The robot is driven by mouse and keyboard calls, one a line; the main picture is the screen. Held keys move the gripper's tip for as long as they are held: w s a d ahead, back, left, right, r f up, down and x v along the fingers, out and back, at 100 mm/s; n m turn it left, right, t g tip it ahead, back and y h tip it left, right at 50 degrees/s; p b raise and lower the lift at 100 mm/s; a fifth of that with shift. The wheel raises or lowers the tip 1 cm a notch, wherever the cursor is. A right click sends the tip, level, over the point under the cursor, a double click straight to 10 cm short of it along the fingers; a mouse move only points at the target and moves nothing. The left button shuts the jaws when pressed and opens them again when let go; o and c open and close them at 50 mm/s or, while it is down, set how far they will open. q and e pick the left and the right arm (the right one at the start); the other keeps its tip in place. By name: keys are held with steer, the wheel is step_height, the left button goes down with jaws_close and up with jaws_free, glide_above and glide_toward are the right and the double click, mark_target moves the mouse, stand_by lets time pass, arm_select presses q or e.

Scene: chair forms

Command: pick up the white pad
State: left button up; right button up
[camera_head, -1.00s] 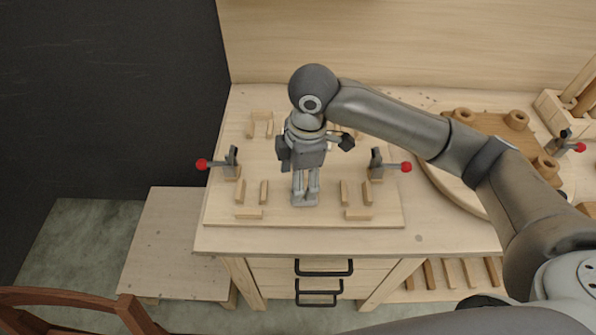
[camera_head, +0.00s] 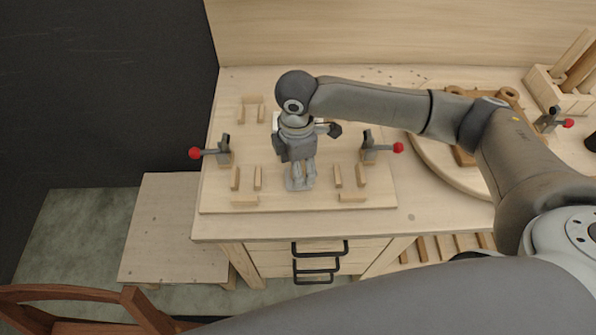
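My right arm reaches in from the right. Its gripper (camera_head: 300,183) points down over the middle of the wooden fixture board (camera_head: 222,190), with its two fingers close together and nothing visible between them. A small piece of something whitish (camera_head: 276,118) shows behind the wrist, at its left edge. It may be the white pad, but the wrist and gripper hide most of it. The fingertips appear nearer the front of the board than this piece. My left gripper is not in view.
Red-knobbed clamps stand at the board's left (camera_head: 222,150) and right (camera_head: 368,148). Small wooden blocks (camera_head: 245,201) stand around the board. A round wooden piece (camera_head: 440,165) lies to the right, and a low wooden platform (camera_head: 175,235) stands at the left.

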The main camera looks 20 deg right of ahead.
steer(key=shift+f, duration=0.9)
steer(key=shift+c, duration=0.3)
steer(key=c, duration=1.1)
steer(key=shift+o, duration=0.2)
steer(key=shift+r, duration=0.1)
steer(key=shift+r, duration=0.2)
step_height(320, 180, up, 2)
steer(key=shift+w+b, duration=0.1)
steer(key=shift+b, duration=0.55)
steer(key=s+a+r+b, duration=0.2)
steer(key=s+a+r, duration=0.6)
steer(key=s+r, duration=0.2)
steer(key=shift+s+r, duration=0.25)
steer(key=shift+s, duration=0.6)
